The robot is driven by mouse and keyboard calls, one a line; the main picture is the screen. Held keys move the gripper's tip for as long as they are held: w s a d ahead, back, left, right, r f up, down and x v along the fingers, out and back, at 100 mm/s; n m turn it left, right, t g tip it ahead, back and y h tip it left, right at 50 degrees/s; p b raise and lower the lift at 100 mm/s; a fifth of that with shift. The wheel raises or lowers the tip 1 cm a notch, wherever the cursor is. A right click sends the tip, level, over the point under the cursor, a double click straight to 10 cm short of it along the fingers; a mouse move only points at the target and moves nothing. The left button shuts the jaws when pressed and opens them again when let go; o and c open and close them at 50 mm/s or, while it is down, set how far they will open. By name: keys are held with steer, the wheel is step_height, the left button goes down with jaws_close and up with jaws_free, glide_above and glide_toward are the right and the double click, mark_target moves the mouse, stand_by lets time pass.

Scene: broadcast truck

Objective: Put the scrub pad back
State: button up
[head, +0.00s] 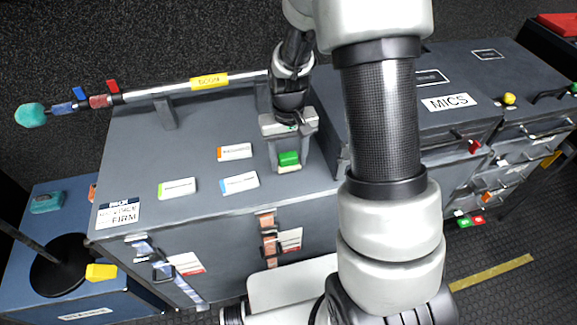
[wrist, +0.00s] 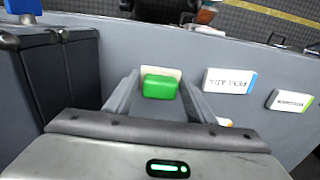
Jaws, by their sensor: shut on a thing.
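The scrub pad (head: 289,158) is a small green block; in the wrist view (wrist: 159,86) a pale cream layer shows along its far edge. My gripper (head: 289,152) is shut on it, with one finger on each side. It points down over the top of the grey case (head: 200,135), near the taller case to the right. The pad's underside is hidden, so I cannot tell whether it touches the case top.
Several labelled white cards (head: 177,188) lie on the case top. A pole (head: 170,90) rests on supports along its back edge. The taller case marked MICS (head: 450,102) stands close at right. A blue case (head: 75,305) at left holds a teal block (head: 46,202) and a yellow block (head: 101,272).

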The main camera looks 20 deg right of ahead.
mark_target(288, 165)
steer(key=shift+f, duration=1.45)
steer(key=shift+f+b, duration=0.15)
steer(key=shift+b, duration=0.15)
steer(key=o, duration=0.9)
steer(key=shift+o, duration=0.2)
